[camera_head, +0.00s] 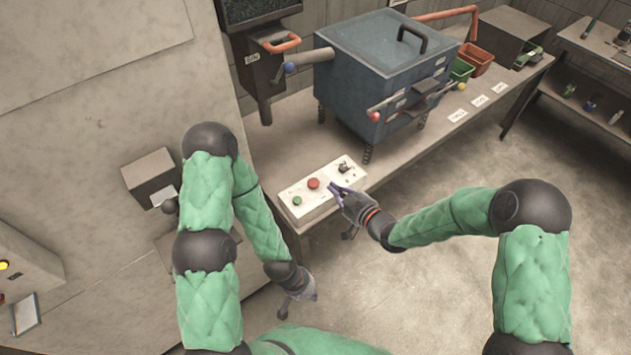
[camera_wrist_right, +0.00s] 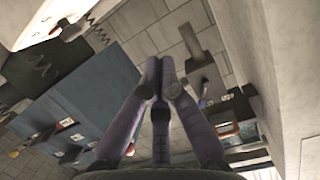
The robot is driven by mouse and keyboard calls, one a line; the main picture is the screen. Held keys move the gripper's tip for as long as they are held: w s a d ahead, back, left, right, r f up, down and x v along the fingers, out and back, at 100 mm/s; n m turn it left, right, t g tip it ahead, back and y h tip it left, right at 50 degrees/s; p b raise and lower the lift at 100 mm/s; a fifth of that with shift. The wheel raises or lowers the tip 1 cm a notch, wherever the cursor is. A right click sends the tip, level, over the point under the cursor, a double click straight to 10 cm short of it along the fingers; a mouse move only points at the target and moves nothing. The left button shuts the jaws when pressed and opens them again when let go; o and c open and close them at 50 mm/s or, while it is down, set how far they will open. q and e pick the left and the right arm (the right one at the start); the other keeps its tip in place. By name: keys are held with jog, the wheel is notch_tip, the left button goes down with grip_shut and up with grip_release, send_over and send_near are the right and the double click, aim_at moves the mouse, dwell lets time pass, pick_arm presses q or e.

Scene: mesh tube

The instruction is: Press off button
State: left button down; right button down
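A white control box (camera_head: 322,205) sits at the near edge of the workbench in the head view. It carries a red button (camera_head: 313,183), a green button (camera_head: 297,201) and a small black switch (camera_head: 344,168). No off label is readable. My right gripper (camera_head: 333,187) is just to the right of the red button, its tips over or beside the box; contact cannot be told. In the right wrist view its fingers (camera_wrist_right: 160,62) are together with nothing between them. My left gripper (camera_head: 308,291) hangs low in front of the bench, below the box; its finger opening is unclear.
A blue lidded machine (camera_head: 375,65) on springs stands behind the box on the workbench (camera_head: 285,150). Green (camera_head: 460,70) and red (camera_head: 475,58) bins are farther back. A grey cabinet wall (camera_head: 100,90) rises at the left. Floor in front is clear.

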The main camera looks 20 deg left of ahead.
jog(key=b, duration=0.2)
send_over(315, 186)
jog(key=f, duration=0.2)
jog(key=shift+s+d+f, duration=0.15)
jog(key=shift+d+f, duration=0.05)
jog(key=shift+f, duration=0.1)
notch_tip(315, 186, down, 3)
jog(key=shift+a+f+b, duration=0.1)
jog(key=shift+b, duration=0.55)
jog(key=shift+f, duration=0.35)
